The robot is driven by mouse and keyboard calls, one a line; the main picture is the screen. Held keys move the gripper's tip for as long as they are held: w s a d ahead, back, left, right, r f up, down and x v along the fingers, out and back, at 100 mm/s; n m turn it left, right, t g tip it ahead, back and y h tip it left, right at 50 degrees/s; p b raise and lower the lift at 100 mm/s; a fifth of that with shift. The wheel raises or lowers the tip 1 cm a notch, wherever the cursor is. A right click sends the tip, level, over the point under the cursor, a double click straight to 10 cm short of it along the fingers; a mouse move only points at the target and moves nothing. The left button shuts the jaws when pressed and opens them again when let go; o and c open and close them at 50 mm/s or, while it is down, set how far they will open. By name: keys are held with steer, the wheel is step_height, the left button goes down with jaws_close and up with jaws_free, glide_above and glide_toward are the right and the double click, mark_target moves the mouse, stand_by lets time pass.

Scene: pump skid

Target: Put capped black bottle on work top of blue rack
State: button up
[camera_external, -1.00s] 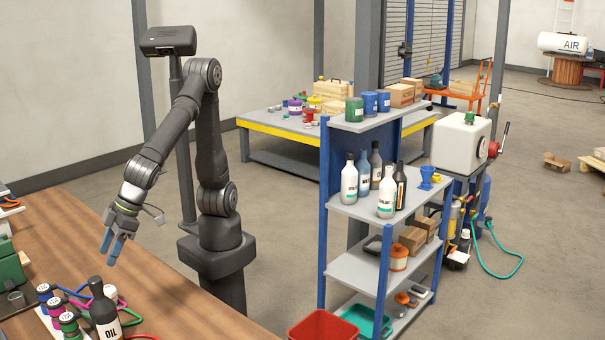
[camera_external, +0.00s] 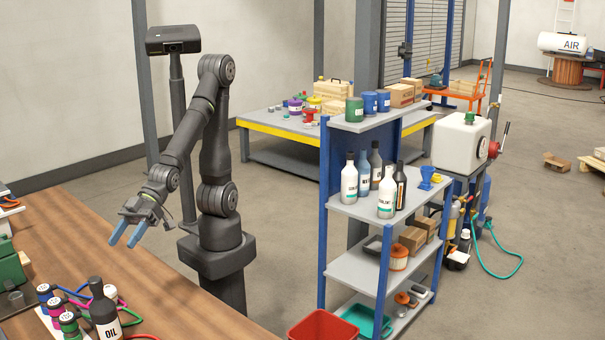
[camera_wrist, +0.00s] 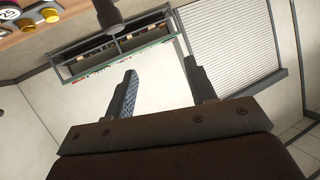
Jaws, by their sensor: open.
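A black bottle with a white OIL label (camera_external: 104,312) stands upright at the front left, among small jars on the wooden bench. Its black cap is on. The blue rack (camera_external: 323,250) stands right of my arm, with grey shelves. Its top grey shelf (camera_external: 350,125) bears a green can and blue cans; the shelf below (camera_external: 350,207) bears several bottles, including a black one (camera_external: 400,188). My gripper (camera_external: 124,241) is open and empty above the bench, behind the OIL bottle. In the wrist view its two fingers (camera_wrist: 163,92) are apart with nothing between them.
Small jars with coloured lids and hoses (camera_external: 58,310) crowd around the OIL bottle. A green machine (camera_external: 10,270) sits at the bench's left edge. A red bin (camera_external: 322,326) stands by the rack's foot. The bench (camera_external: 150,275) is clear to the right.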

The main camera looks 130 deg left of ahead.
steer(key=s+a+r+h, duration=0.2)
steer(key=s+a+h, duration=0.3)
steer(key=s, duration=0.1)
glide_toward(94, 295)
steer(key=shift+g, duration=0.3)
steer(key=x, duration=0.5)
steer(key=shift+d+f, duration=0.15)
steer(key=shift+f, duration=0.2)
steer(key=shift+r+x, duration=0.15)
steer(key=shift+x, duration=1.15)
steer(key=shift+r+x, duration=0.15)
steer(key=shift+x, duration=1.2)
steer(key=shift+w, duration=0.1)
steer(key=shift+c, duration=0.2)
jaws_close()
